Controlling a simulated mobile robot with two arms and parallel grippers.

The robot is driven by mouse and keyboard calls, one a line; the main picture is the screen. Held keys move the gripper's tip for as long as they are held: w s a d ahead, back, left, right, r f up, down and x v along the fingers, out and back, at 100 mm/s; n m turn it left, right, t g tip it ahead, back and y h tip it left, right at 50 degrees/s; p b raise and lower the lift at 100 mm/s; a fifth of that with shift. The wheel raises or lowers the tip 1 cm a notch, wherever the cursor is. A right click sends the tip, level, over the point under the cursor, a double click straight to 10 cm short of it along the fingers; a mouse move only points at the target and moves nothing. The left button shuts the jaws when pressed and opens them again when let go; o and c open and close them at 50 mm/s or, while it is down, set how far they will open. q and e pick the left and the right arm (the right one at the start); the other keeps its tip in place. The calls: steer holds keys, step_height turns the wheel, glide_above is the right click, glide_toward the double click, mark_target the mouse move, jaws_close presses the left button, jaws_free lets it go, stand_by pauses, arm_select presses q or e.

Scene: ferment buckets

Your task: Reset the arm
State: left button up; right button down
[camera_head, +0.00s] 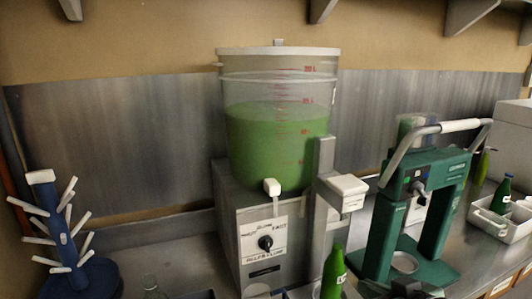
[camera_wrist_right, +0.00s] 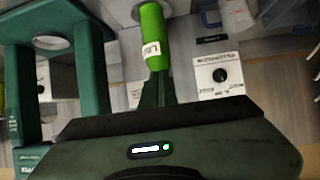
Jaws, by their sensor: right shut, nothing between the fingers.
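My right gripper (camera_wrist_right: 158,88) shows in the right wrist view, its dark fingers shut together with nothing between them. In that view, a green bottle (camera_wrist_right: 152,25) with a white label appears just beyond the fingertips; I cannot tell how far apart they are. The same green bottle seems to show in the head view (camera_head: 333,274), upright below the white filler head (camera_head: 342,192). In the head view, a small dark shape at the bottom edge may be part of my right gripper. My left gripper is not in view.
A clear bucket of green liquid (camera_head: 277,140) stands on a grey box with a knob (camera_head: 265,243). A green capping press (camera_head: 380,235) stands to the right. A blue bottle tree (camera_head: 70,235) is at left. A white crate (camera_head: 500,222) with bottles is at far right.

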steer(key=s+f+m+g+h, duration=0.1)
steer(key=s+f+g+h, duration=0.45)
steer(key=s+f, duration=1.8)
step_height(320, 180, down, 30)
steer(key=s+g+y, duration=0.2)
steer(key=g, duration=0.2)
steer(key=s+d+f+g, duration=0.1)
steer(key=s+d+f, duration=0.1)
steer(key=s+f, duration=1.2)
steer(key=shift+s+d, duration=0.15)
steer(key=shift+s, duration=0.75)
steer(key=shift+f, duration=0.1)
